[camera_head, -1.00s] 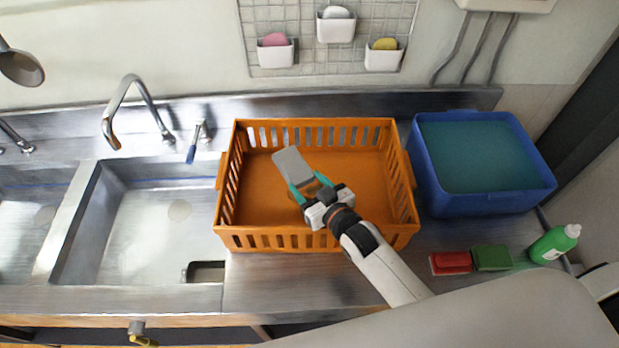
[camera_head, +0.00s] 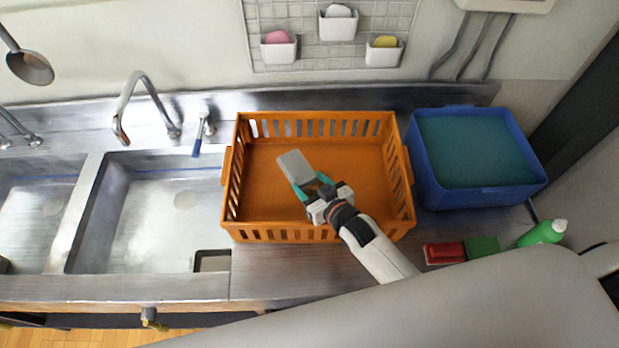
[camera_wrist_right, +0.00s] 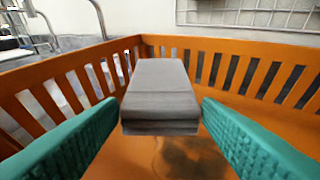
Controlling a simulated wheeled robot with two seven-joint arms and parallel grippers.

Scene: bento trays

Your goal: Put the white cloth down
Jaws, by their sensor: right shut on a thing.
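The white cloth (camera_head: 294,163), folded into a pale grey block, is held at the fingertips of my right gripper (camera_head: 311,185) over the inside of the orange basket (camera_head: 260,178). In the right wrist view the cloth (camera_wrist_right: 161,95) lies level between the two teal fingers, with its folded layers facing me. A dark shadow shows on the basket floor below it, and the cloth looks clear of the floor. My left gripper is not in view.
A blue tub (camera_head: 432,185) of water stands right of the basket. A red sponge (camera_head: 444,254), a green sponge (camera_head: 483,247) and a green bottle (camera_head: 541,234) lie at the front right. A steel sink (camera_head: 150,225) with a tap (camera_head: 128,100) is at left.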

